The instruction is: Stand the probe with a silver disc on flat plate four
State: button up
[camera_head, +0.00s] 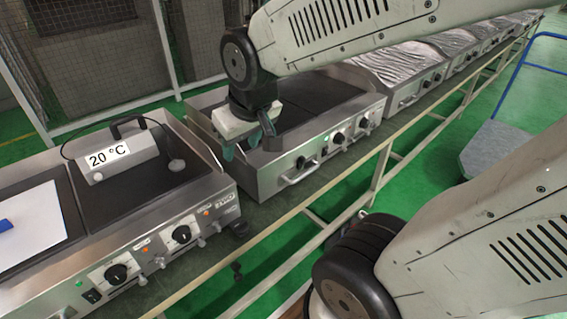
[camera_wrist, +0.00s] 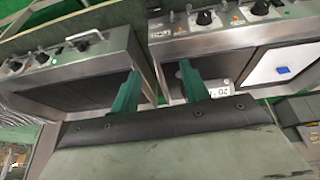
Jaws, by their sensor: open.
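The probe (camera_head: 123,154) is a grey box with a "20 °C" display and a dark handle. It sits on a dark flat plate of the near-left cooking unit. A small silver disc (camera_head: 177,165) lies beside the box at its right, with a thin cable around the box. In the wrist view the display (camera_wrist: 222,90) is upside down and partly hidden by a finger. My gripper (camera_head: 248,148) is open and empty, right of the probe, above the front left of the neighbouring unit (camera_head: 325,105). Its teal fingers show in the wrist view (camera_wrist: 158,70). No plate numbers are legible.
A white sheet (camera_head: 38,228) with a blue object (camera_head: 5,225) covers part of the plate left of the probe. Knobs and handles line the unit fronts. A beige rail (camera_head: 290,215) runs in front. More units with crumpled silvery covers (camera_head: 400,60) stand farther right.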

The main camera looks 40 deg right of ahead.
jog(key=s+r+g, duration=0.3)
jog(key=s, duration=1)
jog(key=shift+a, duration=0.45)
